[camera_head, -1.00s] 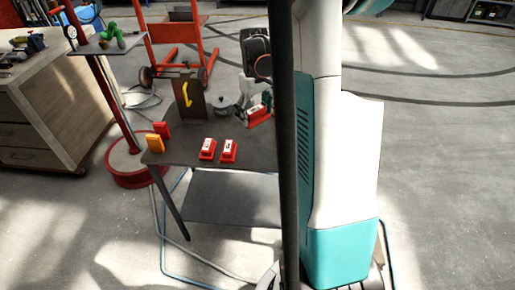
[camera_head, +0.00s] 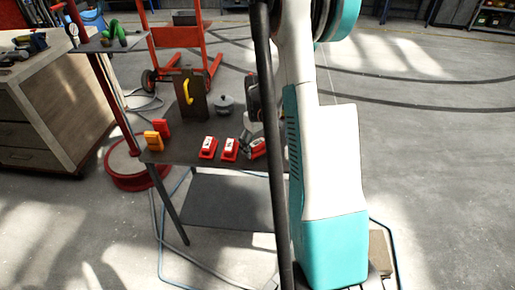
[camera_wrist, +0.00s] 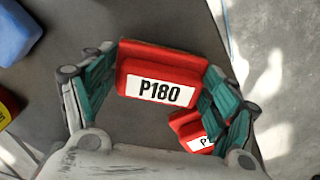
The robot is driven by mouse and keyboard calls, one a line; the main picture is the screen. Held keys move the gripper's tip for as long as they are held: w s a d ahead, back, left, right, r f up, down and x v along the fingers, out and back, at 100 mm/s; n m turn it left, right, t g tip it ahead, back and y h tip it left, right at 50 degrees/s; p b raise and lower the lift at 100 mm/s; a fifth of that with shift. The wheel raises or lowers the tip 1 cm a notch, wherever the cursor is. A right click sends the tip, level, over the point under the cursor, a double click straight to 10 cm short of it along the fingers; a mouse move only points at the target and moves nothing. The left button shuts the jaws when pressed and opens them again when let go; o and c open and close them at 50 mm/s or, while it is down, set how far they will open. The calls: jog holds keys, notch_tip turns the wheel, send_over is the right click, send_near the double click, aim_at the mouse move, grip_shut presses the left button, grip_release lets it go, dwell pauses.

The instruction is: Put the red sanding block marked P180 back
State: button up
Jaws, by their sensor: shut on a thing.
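The red sanding block marked P180 (camera_wrist: 160,92) is between my gripper's fingers (camera_wrist: 150,95) in the wrist view, its white label facing the camera. In the head view the held block (camera_head: 258,148) is at the right of a row of two red blocks with white labels, the left one (camera_head: 208,148) and the right one (camera_head: 229,149). My gripper (camera_head: 250,132) is partly hidden by a dark pole. I cannot tell whether the held block touches the table.
The dark table (camera_head: 180,155) also bears an orange block (camera_head: 153,141), a red block (camera_head: 163,128), a dark upright board with a yellow handle (camera_head: 190,98) and a grey lidded pot (camera_head: 224,104). A blue thing (camera_wrist: 15,30) shows at the wrist view's upper left corner.

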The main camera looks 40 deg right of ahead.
aim_at(258, 142)
jog(key=shift+f, duration=0.35)
jog(key=shift+r, duration=0.1)
jog(key=o, duration=0.9)
jog(key=shift+o, duration=0.2)
notch_tip(258, 142, up, 12)
jog(key=p, duration=0.4)
